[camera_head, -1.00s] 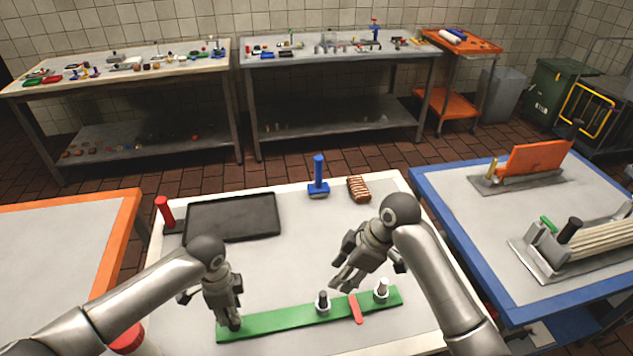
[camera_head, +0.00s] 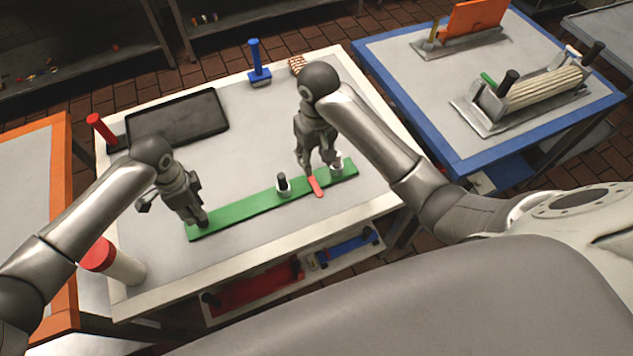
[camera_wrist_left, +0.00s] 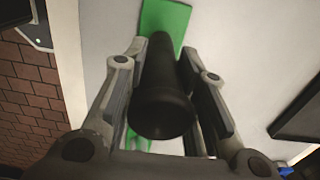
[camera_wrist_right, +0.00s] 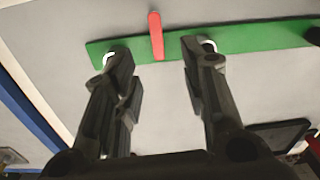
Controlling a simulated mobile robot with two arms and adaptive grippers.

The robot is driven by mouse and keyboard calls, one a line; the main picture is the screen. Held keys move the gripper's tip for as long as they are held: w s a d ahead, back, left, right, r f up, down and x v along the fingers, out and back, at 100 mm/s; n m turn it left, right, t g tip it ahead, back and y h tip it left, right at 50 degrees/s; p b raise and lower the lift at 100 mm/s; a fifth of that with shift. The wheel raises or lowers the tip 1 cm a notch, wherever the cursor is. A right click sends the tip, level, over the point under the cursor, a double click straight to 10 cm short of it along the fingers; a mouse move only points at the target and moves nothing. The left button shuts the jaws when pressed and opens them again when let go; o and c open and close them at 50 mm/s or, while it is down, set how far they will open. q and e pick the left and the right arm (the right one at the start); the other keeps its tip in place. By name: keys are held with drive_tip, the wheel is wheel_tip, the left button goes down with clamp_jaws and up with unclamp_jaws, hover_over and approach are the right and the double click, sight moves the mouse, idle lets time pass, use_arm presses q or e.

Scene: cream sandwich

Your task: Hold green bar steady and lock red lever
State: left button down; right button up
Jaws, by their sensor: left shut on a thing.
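The long green bar (camera_head: 245,210) lies flat on the white-topped table. My left gripper (camera_head: 200,222) is at the bar's left end, shut on a black upright handle (camera_wrist_left: 163,105) that shows between its fingers in the left wrist view. The red lever (camera_head: 315,186) lies across the bar towards its right part, also seen in the right wrist view (camera_wrist_right: 156,36). A black knob with a white collar (camera_head: 283,185) stands left of the lever, and a white-collared knob (camera_head: 337,165) stands right of it. My right gripper (camera_wrist_right: 155,75) is open and empty, just above the lever.
A black tray (camera_head: 178,122), a red-handled tool (camera_head: 102,130) and a blue-handled press (camera_head: 258,65) stand at the table's back. A red-capped white container (camera_head: 115,260) is at the front left. A blue-edged table (camera_head: 440,110) stands to the right.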

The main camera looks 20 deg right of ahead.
sight(316, 188)
drive_tip(key=shift+m, duration=0.5)
wheel_tip(316, 188, down, 12)
drive_tip(key=shift+s+d+f, duration=0.1)
clamp_jaws()
idle(0.3)
